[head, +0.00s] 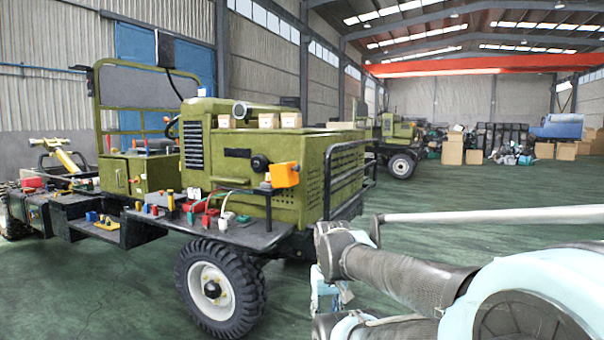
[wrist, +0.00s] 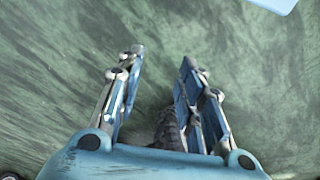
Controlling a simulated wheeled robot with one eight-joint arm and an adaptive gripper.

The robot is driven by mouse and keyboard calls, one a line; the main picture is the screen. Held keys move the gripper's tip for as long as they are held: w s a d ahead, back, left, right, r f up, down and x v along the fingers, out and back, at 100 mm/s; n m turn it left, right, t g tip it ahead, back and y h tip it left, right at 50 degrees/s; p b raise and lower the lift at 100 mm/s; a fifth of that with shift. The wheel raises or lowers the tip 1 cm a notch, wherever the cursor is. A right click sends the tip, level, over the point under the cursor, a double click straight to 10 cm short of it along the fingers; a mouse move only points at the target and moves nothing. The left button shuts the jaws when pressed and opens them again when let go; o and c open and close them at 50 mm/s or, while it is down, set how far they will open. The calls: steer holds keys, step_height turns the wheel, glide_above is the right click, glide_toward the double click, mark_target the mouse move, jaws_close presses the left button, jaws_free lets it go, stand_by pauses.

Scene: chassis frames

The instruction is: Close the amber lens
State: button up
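The amber lens (head: 284,175) looks like an orange block on the front corner of the olive-green vehicle, beside a black round fitting (head: 260,163). Whether it stands open or shut on its hinge is too small to tell. My gripper (wrist: 160,58) is open in the wrist view, with its two fingers apart and only green floor between their tips. In the head view my arm reaches in from the lower right, and its end is low, right of the vehicle's front wheel and below the lens. The lens is not in the wrist view.
The vehicle's side shelf (head: 255,236) carries several small coloured parts and cables. A black bar guard (head: 350,180) stands right of the lens. The front wheel (head: 220,288) is below the shelf. Open green floor (head: 480,232) lies to the right, with boxes (head: 475,150) far behind.

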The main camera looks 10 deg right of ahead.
mark_target(299, 169)
steer(key=shift+o, duration=0.3)
steer(key=shift+s+a+r, duration=0.3)
steer(key=shift+r, duration=0.3)
steer(key=w+a+r+n+t+y, duration=0.25)
steer(key=w+r+n+y, duration=0.45)
steer(key=w+r, duration=1.1)
steer(key=w+d+r+n+t+y, duration=0.2)
steer(key=w+d+r+t+y, duration=0.15)
steer(key=w+d+r, duration=0.45)
steer(key=w+d+r+n+t+y, duration=0.2)
steer(key=w+d+r+y, duration=0.2)
steer(key=w+d+r, duration=0.45)
steer(key=x, duration=0.5)
steer(key=f+x, duration=0.1)
steer(key=x, duration=0.4)
steer(key=f+x, duration=0.1)
steer(key=x, duration=0.4)
steer(key=shift+w+a+f, duration=0.1)
steer(key=shift+w+f, duration=0.1)
jaws_close()
